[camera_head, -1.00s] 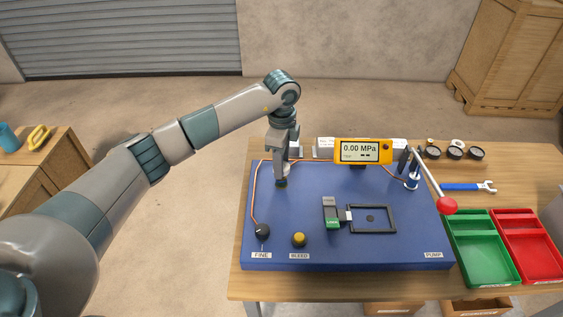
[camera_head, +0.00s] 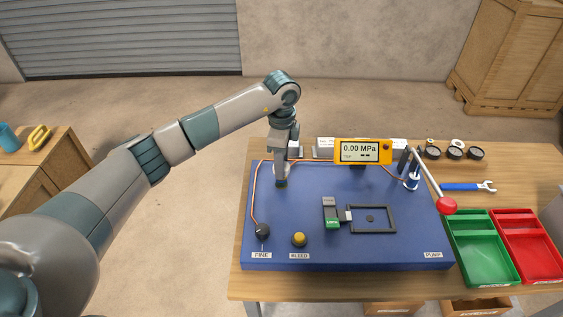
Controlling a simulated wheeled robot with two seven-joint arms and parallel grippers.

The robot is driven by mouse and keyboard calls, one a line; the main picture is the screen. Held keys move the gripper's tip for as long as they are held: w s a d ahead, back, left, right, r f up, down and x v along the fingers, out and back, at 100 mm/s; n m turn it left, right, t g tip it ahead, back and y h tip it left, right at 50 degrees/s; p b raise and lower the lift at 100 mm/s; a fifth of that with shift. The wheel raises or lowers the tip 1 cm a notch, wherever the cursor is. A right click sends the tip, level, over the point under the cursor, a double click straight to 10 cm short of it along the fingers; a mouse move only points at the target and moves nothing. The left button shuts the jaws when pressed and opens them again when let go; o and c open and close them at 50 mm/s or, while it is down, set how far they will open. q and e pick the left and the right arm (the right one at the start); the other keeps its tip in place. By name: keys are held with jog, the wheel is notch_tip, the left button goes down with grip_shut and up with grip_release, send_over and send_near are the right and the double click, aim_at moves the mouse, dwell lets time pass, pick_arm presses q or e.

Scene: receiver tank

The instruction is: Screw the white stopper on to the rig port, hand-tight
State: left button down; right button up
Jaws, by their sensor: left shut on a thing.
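My left gripper (camera_head: 281,180) points straight down over the back left of the blue rig board (camera_head: 310,215). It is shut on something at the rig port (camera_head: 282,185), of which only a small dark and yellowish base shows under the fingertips. The white stopper is mostly hidden by the fingers, and I cannot make out its thread or how it seats. A bit of white shows beside the gripper. My right gripper is not in view.
The gauge (camera_head: 362,151) reads 0.00 MPa behind the board. The pump lever (camera_head: 447,205) with its red knob rises at the right. A yellow bleed knob (camera_head: 299,239) and black fine knob (camera_head: 262,230) stand in front. Green (camera_head: 484,250) and red trays (camera_head: 530,247) lie right.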

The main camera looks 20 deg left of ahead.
pick_arm(q)
jog(key=shift+f, duration=0.4)
dwell(0.6)
